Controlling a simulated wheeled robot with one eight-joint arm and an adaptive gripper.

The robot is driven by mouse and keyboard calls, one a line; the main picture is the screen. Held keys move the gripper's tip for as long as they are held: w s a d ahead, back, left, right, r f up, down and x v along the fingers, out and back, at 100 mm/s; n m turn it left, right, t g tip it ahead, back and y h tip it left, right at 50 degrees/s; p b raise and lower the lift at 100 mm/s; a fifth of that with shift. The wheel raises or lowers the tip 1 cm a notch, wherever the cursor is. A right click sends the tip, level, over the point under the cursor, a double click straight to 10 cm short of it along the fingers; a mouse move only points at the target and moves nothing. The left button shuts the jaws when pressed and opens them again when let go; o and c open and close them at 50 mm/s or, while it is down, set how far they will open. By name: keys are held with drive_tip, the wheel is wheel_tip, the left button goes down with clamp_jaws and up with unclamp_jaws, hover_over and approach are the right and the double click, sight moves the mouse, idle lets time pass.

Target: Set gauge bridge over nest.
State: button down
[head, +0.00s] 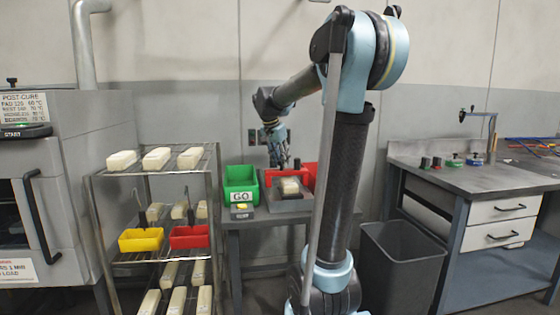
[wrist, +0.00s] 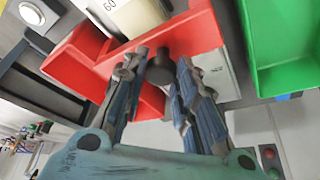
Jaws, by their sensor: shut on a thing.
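The red gauge bridge (head: 270,176) is at the small middle table in the head view and fills the middle of the wrist view (wrist: 190,36). My gripper (head: 279,161) is above it, its fingers (wrist: 160,68) closed around the bridge's dark round knob. The nest (head: 291,194) is a low dark fixture on the table, with a cream block (head: 290,186) on it. The block, marked 60, also shows beside the bridge in the wrist view (wrist: 135,16). The bridge is at or just behind the block; whether its feet touch down I cannot tell.
A green bin (head: 240,178) stands left of the bridge, with a GO sign in front. A red bin (head: 310,170) is close on the right. A wire rack (head: 155,176) with cream blocks stands left; a grey waste bin (head: 403,258) and workbench (head: 470,185) stand right.

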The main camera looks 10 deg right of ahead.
drive_tip(key=shift+s+a, duration=0.1)
drive_tip(key=shift+s, duration=0.1)
drive_tip(key=c, duration=1.3)
unclamp_jaws()
drive_tip(key=v, duration=1.2)
drive_tip(key=shift+w, duration=0.1)
drive_tip(key=s+d+f+n+y, duration=0.1)
drive_tip(key=s+f+n, duration=0.2)
drive_tip(key=s+f, duration=0.7)
drive_tip(key=s+d+f+n+y, duration=0.1)
drive_tip(key=s+f+n, duration=0.2)
drive_tip(key=s+f, duration=0.7)
drive_tip(key=s+d+f+n+g+y, duration=0.1)
drive_tip(key=s+d+f+n, duration=0.1)
drive_tip(key=s+f, duration=0.9)
wheel_tip(320, 180, down, 3)
drive_tip(key=shift+d+f+n, duration=0.1)
drive_tip(key=shift+n, duration=0.5)
